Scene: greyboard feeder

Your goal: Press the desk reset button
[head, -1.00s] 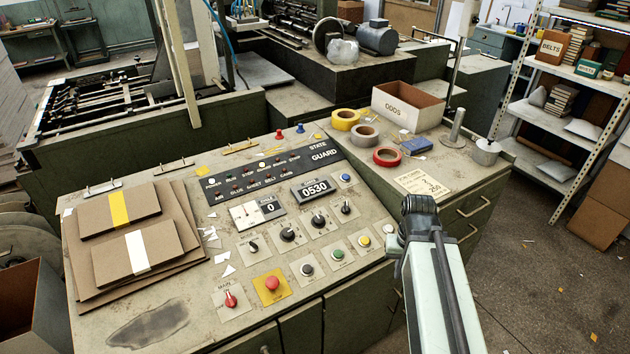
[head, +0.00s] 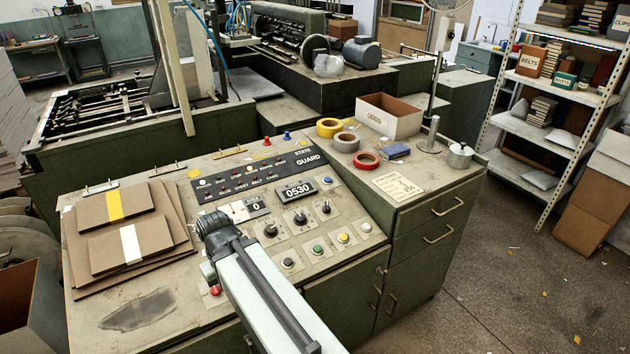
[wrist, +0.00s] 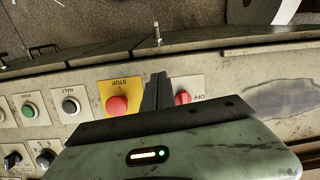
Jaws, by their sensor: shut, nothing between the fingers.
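The control desk (head: 180,310) carries a panel of buttons and knobs. A blue button (head: 327,181) is right of the 0530 counter; a yellow button (head: 343,238), a white button (head: 366,227), a green button (head: 317,250) and a black button (head: 288,263) line the front. I cannot read which is the reset button. In the wrist view my gripper (wrist: 156,80) is shut and empty, above the desk between the red STOP button (wrist: 117,106) and the red rotary switch (wrist: 183,98). My arm hides the STOP button in the head view.
Stacked brown boards (head: 125,240) lie on the desk's left. Tape rolls (head: 346,141), an ODDS box (head: 390,117) and a metal post (head: 432,135) stand at the back right. Several black knobs (head: 301,218) rise from the panel's middle.

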